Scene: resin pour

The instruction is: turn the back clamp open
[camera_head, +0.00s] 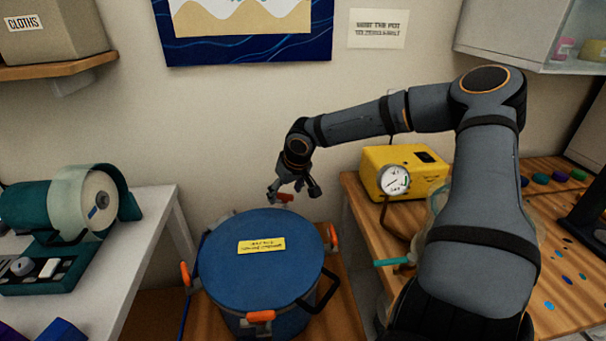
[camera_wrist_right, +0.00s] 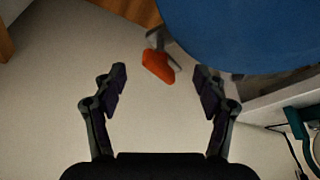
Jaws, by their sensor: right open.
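The blue lidded pot (camera_head: 262,258) stands upright on a low wooden surface, with orange-handled clamps around its rim. The back clamp (camera_head: 285,198) is at the far rim, partly hidden by my right gripper (camera_head: 293,192). In the right wrist view the back clamp's orange handle (camera_wrist_right: 158,66) sticks out from the blue lid (camera_wrist_right: 245,30) on a grey metal piece. My right gripper (camera_wrist_right: 160,85) is open, with the handle between and just beyond its fingertips in that picture. I cannot tell whether they touch. My left gripper is out of view.
Other clamps sit at the left (camera_head: 185,274), front (camera_head: 261,317) and right (camera_head: 333,234) of the rim. A yellow pump (camera_head: 405,165) with a gauge (camera_head: 394,180) stands on the right table. A teal machine (camera_head: 60,225) stands on the left table. The wall is close behind.

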